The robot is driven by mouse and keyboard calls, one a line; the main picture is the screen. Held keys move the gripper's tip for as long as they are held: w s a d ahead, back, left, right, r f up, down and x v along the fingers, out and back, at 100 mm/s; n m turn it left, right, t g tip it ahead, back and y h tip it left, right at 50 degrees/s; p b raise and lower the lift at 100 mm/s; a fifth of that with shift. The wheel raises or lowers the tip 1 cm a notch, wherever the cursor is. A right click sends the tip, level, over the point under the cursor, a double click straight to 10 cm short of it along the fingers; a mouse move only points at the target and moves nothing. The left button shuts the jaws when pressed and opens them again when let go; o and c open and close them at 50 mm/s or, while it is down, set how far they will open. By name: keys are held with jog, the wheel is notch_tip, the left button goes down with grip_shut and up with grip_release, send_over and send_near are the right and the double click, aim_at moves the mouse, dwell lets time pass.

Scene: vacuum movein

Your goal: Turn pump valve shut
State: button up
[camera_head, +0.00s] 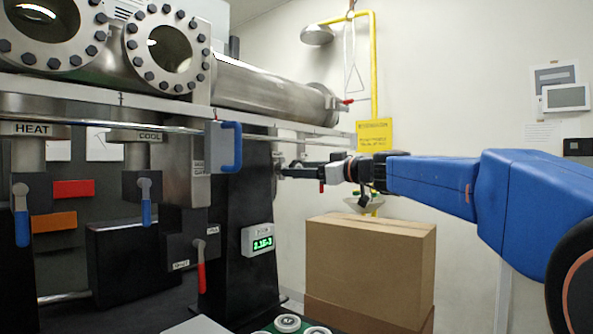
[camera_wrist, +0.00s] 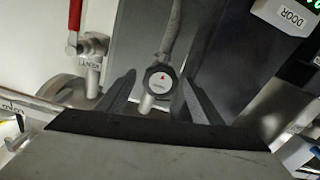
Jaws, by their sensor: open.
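My gripper (camera_head: 284,172) reaches in from the right at the dark column under the steel chamber. In the wrist view its two dark fingers (camera_wrist: 157,92) are spread apart and hold nothing. A round dark valve knob (camera_wrist: 159,78) with a white face and a red triangle sits between the fingers, apart from both as far as I can see. A pale stub shows below it and a grey hose above it. Its small label is unreadable, so I cannot confirm it is the pump valve. In the head view my gripper's end hides that spot.
A red-handled valve (camera_wrist: 75,18) is left of the fingers; a red handle (camera_head: 201,268) hangs low in the head view. Blue handles (camera_head: 21,215) (camera_head: 146,202) (camera_head: 232,147) are further left. A cardboard box (camera_head: 370,262) stands below my arm. A green-digit display (camera_head: 262,241) is on the column.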

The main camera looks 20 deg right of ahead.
jog(key=shift+x, duration=0.95)
jog(key=c, duration=1.1)
jog(key=shift+o, duration=0.2)
